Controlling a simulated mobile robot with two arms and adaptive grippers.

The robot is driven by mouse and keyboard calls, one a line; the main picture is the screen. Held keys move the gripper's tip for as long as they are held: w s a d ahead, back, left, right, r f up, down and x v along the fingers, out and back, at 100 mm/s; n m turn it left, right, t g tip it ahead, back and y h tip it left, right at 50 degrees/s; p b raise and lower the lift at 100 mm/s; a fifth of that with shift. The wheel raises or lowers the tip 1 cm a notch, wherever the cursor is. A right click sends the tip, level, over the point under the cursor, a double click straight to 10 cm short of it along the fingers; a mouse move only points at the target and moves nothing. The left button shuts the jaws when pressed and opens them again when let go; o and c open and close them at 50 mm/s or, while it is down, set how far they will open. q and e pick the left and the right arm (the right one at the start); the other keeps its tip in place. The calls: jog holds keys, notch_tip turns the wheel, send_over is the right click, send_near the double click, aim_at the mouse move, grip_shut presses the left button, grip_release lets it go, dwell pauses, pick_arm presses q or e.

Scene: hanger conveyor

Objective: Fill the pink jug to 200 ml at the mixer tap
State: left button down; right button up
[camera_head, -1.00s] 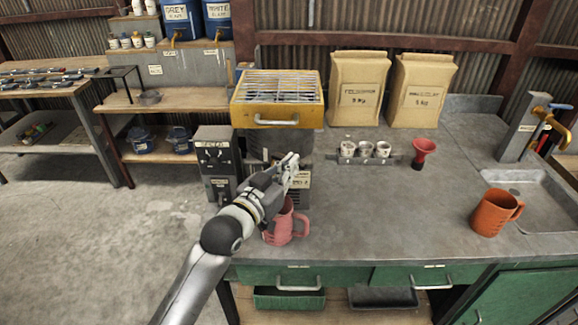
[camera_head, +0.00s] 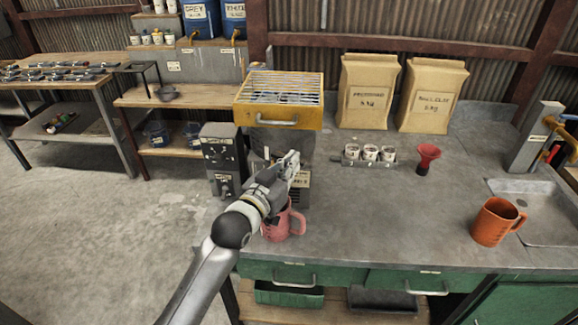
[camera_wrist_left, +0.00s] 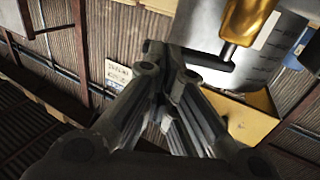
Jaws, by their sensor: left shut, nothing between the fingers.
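The pink jug (camera_head: 277,228) stands upright near the front left edge of the grey bench, partly hidden behind my left gripper and wrist. My left gripper (camera_head: 293,160) is shut and empty. It is above the jug, in front of the mixer with the yellow grille hopper (camera_head: 280,97). In the left wrist view the shut fingers (camera_wrist_left: 165,70) point up near a grey cylindrical body (camera_wrist_left: 268,50) with a brass tap (camera_wrist_left: 246,20); whether they touch the tap is unclear. The water level in the jug cannot be seen. My right gripper is not in view.
An orange mug (camera_head: 495,222) stands beside the sink (camera_head: 550,205) at the right. A red funnel (camera_head: 427,157) and a rack of small cups (camera_head: 368,155) are behind. Two paper sacks (camera_head: 368,92) stand at the back. A grey control box (camera_head: 222,160) is left of the mixer. The middle bench is clear.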

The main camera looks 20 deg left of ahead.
pick_arm(q)
jog(key=shift+w+d+p, duration=0.3)
jog(key=shift+w+p, duration=0.1)
jog(key=shift+w, duration=0.15)
jog(key=shift+w+d+p, duration=0.3)
jog(key=shift+w+p, duration=0.1)
jog(key=shift+w, duration=0.15)
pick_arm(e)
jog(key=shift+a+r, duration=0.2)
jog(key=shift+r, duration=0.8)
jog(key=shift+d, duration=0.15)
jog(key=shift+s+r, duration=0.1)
